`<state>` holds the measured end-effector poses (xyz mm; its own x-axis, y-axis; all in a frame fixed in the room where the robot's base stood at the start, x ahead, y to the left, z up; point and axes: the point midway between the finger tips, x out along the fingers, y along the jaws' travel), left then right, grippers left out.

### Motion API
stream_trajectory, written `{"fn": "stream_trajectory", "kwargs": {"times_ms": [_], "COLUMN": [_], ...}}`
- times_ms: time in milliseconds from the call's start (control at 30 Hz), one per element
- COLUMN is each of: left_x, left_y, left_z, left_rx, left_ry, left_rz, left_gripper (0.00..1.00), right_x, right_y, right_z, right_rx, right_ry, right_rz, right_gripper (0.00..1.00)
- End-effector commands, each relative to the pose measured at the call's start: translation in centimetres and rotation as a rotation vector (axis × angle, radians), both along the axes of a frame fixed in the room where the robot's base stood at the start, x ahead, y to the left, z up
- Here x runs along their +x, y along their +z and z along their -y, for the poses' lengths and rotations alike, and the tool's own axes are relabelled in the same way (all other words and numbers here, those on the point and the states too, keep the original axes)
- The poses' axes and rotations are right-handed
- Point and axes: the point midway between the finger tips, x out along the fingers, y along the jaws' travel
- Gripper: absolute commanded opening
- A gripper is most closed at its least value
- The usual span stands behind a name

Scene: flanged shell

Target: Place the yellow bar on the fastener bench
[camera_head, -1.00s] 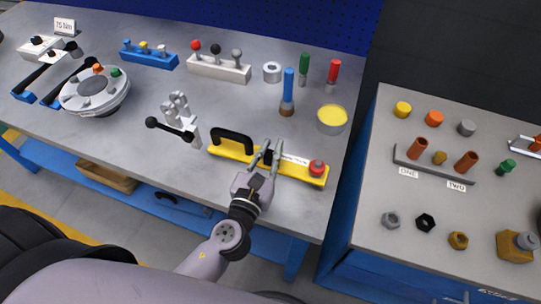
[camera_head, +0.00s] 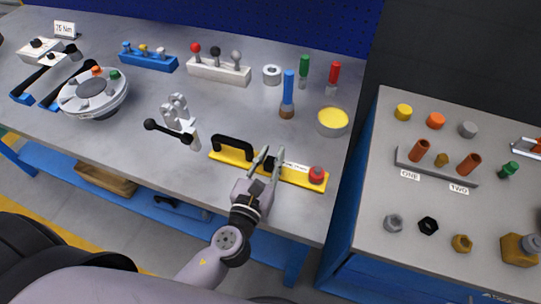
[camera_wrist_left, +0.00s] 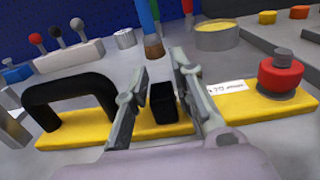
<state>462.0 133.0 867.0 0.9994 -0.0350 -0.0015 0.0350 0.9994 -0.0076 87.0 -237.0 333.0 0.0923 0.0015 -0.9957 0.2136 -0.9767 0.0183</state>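The yellow bar (camera_head: 300,177) lies flat near the front edge of the left bench. It carries a black arched handle (camera_head: 233,145), a small black block, a white label and a red knob (camera_head: 316,175). My left gripper (camera_head: 274,150) reaches over the bar's middle from the front. In the left wrist view its fingers (camera_wrist_left: 154,85) are spread, with the black block (camera_wrist_left: 163,103) showing between them. I cannot tell whether either finger touches the block. The fastener bench (camera_head: 378,215) stands to the right, apart from the left bench. My right gripper is not in view.
A grey clamp with a black lever (camera_head: 180,125) stands left of the bar, and a yellow-topped tin (camera_head: 332,121) behind its right end. The fastener bench holds a peg block (camera_head: 437,166), nuts and plugs. Its front left corner looks bare. A gap separates the benches.

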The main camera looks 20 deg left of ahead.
Motion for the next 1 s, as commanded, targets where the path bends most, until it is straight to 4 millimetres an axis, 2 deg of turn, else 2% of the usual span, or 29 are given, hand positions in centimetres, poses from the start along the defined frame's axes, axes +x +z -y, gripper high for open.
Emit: {"fn": "stream_trajectory", "kwargs": {"times_ms": [167, 467, 633, 700, 1000], "left_x": [-0.1, -0.1, -0.1, -1.8, -8.5], "left_y": [-0.1, 0.0, 1.8, 0.6, 0.5], "left_z": [0.0, 0.0, 0.0, 0.0, -0.2], "left_rx": [0.000, 0.000, -0.001, -0.001, -0.001], "left_ry": [-0.001, -0.001, -0.001, -0.002, -0.002], "left_rz": [-0.003, -0.004, -0.002, -0.007, -0.006], "left_gripper": [0.36, 0.36, 0.36, 0.36, 0.36], "right_x": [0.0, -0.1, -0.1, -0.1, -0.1], "right_y": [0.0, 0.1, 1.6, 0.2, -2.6], "right_z": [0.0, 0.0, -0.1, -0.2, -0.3], "right_rx": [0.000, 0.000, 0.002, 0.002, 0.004], "right_ry": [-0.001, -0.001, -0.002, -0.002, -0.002], "right_rz": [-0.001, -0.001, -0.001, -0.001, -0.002], "right_gripper": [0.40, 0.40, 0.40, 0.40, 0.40]}}
